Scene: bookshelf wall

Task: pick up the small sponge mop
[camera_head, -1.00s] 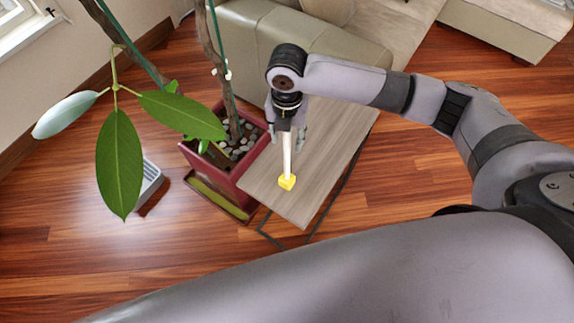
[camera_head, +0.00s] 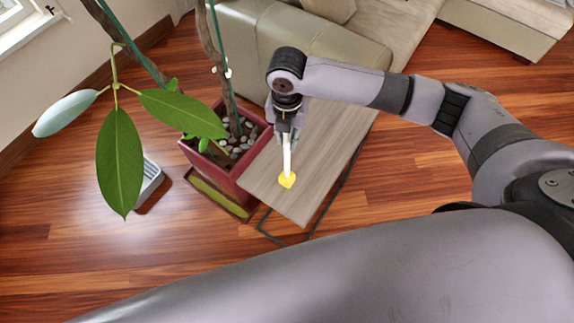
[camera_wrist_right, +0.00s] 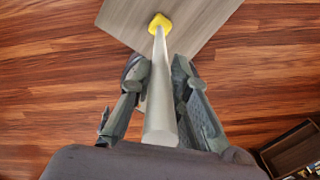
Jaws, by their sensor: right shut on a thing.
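The small sponge mop has a white handle and a yellow sponge head (camera_head: 287,180). Its head is at the near end of the grey wooden side table (camera_head: 300,199); I cannot tell whether it touches the top. My right gripper (camera_head: 287,142) points down over the table and is shut on the handle. In the right wrist view the mop (camera_wrist_right: 160,90) runs between the two fingers (camera_wrist_right: 160,75), with the yellow head beyond them over the tabletop. My left gripper is not in view.
A red planter (camera_head: 222,167) with a leafy plant stands against the table's left side, its large leaves (camera_head: 118,165) hanging in the foreground. A beige sofa (camera_head: 300,45) is behind. A grey tray-like item (camera_head: 150,180) lies on the wood floor. Open floor lies right of the table.

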